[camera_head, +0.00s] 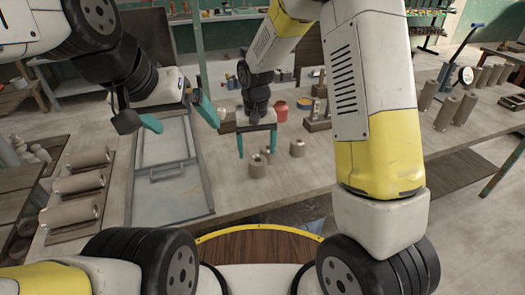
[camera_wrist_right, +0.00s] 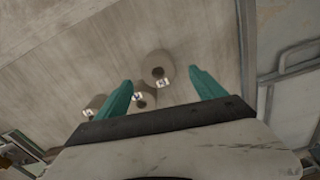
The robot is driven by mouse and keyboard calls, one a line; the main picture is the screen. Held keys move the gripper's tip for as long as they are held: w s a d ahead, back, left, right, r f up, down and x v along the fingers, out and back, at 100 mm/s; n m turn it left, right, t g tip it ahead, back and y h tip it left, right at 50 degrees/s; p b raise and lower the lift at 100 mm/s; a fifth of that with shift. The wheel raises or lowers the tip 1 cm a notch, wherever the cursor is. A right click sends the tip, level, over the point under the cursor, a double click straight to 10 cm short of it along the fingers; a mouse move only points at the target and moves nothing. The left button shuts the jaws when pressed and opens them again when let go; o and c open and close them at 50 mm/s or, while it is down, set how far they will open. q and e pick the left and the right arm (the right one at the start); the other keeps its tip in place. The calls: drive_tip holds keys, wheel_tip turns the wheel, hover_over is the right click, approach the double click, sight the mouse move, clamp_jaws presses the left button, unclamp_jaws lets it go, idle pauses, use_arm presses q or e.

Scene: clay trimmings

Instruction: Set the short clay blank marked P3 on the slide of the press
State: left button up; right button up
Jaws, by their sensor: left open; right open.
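Three short clay blanks stand upright on the wooden table. One (camera_head: 258,169) is at the front, one (camera_head: 298,148) is to its right, and a third is partly hidden behind my right gripper (camera_head: 257,153). The wrist view shows a nearer blank (camera_wrist_right: 158,66), a middle one (camera_wrist_right: 147,92) and a left one (camera_wrist_right: 95,103). Their white labels are too small to read, so I cannot tell which is P3. My right gripper is open and empty above them. The grey metal slide (camera_head: 165,190) with a handle lies to the left. My left gripper (camera_head: 180,120) is open and empty above its far part.
Tall clay cylinders (camera_head: 76,184) lie in a wooden rack at the left. More cylinders (camera_head: 447,113) stand at the right near a lever device (camera_head: 460,75). An orange pot (camera_head: 280,110) stands behind the short blanks. Bare tabletop lies between the slide and the blanks.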

sight(258, 167)
wheel_tip(258, 167, down, 6)
drive_tip(key=shift+s+d+r, duration=0.1)
drive_tip(key=c, duration=1.7)
clamp_jaws()
drive_tip(key=shift+r, duration=0.1)
